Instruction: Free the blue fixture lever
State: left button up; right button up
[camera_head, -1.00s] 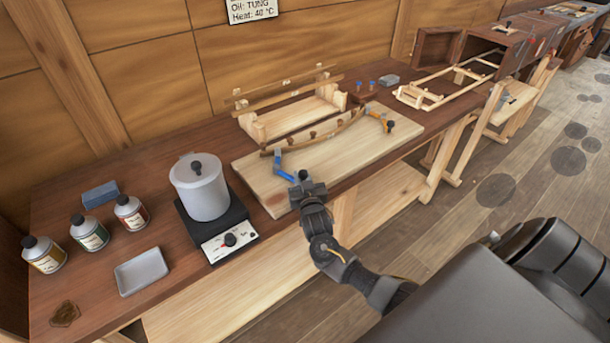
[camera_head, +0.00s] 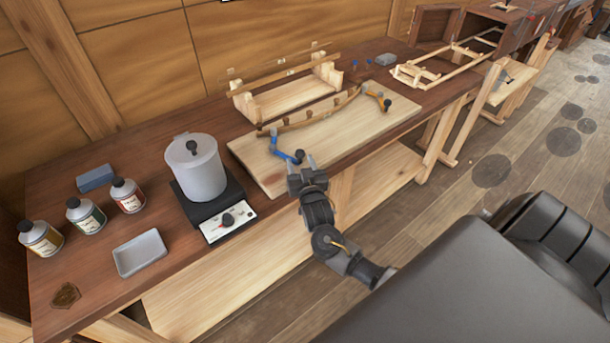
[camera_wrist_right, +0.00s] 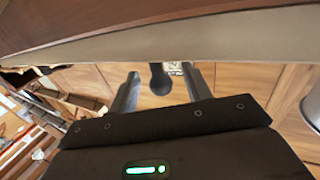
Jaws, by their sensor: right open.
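The blue fixture lever (camera_head: 283,148) lies at the near left part of the pale wooden board (camera_head: 258,172), with a black knob (camera_head: 299,155) at its near end. A curved wooden strip (camera_head: 312,117) runs behind it along the board. My right gripper (camera_head: 303,163) is at the board's front edge, right by the knob. In the right wrist view the jaws are apart and the knob (camera_wrist_right: 158,80) shows between the two fingers, with gaps on both sides. My left gripper is not in view.
An orange lever (camera_head: 376,98) with a black knob sits at the board's right end. A wooden stand (camera_head: 285,95) is behind the board. A pot (camera_head: 196,170) on a hot plate (camera_head: 229,219) stands to the left, with bottles (camera_head: 127,195) and a grey tray (camera_head: 140,253) beyond.

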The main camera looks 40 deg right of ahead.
jog(key=b+v, duration=0.1)
jog(key=v, duration=0.6)
jog(key=shift+c, duration=0.2)
